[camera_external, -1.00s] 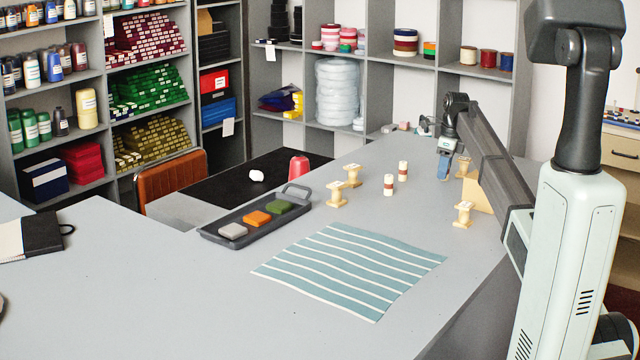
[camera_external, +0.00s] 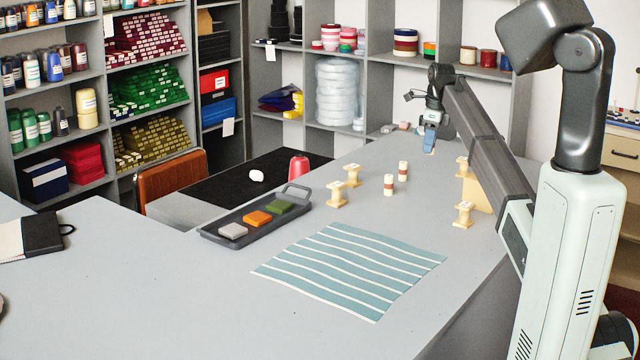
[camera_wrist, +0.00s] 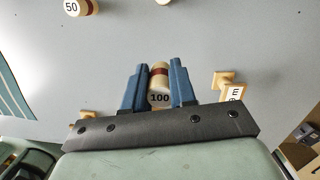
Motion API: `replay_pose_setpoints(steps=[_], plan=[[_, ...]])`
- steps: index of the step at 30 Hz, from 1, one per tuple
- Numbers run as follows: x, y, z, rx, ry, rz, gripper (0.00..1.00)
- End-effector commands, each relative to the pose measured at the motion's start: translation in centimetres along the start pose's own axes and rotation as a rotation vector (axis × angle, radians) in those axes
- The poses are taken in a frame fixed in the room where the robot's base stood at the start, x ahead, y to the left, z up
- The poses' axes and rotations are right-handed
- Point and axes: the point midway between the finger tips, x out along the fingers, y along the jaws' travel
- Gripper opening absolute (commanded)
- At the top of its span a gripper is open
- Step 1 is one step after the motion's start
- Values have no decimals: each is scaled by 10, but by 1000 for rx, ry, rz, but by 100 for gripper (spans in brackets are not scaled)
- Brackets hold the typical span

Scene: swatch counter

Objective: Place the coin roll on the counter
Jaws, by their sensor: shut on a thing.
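In the wrist view a cream coin roll (camera_wrist: 159,83) with a dark red band and "100" on its end is between my gripper's blue fingers (camera_wrist: 158,84). In the external view my gripper (camera_external: 430,143) is over the far right part of the grey counter (camera_external: 300,300), fingers pointing down. The held roll is hard to make out there, and I cannot tell its height above the counter. Two similar banded rolls stand upright mid-counter, one nearer (camera_external: 389,185) and one farther (camera_external: 403,171). The wrist view shows a roll marked "50" (camera_wrist: 80,7) at its top edge.
A teal striped cloth (camera_external: 350,270) lies in front. A dark tray (camera_external: 213,234) holds grey, orange and green blocks. Small objects (camera_external: 388,128) lie at the back edge.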

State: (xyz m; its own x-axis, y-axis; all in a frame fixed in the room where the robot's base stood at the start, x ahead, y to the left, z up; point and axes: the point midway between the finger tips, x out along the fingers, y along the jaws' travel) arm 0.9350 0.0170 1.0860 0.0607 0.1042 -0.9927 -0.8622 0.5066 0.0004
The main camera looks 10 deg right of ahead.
Motion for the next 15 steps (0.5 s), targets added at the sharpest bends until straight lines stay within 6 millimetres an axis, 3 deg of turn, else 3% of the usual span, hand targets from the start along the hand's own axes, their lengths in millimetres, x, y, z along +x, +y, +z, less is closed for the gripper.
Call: replay_pose_setpoints(steps=[3,15], plan=[[5,29,43,-59,-1,7,0],[19,139,170,-248,-2,28,0]])
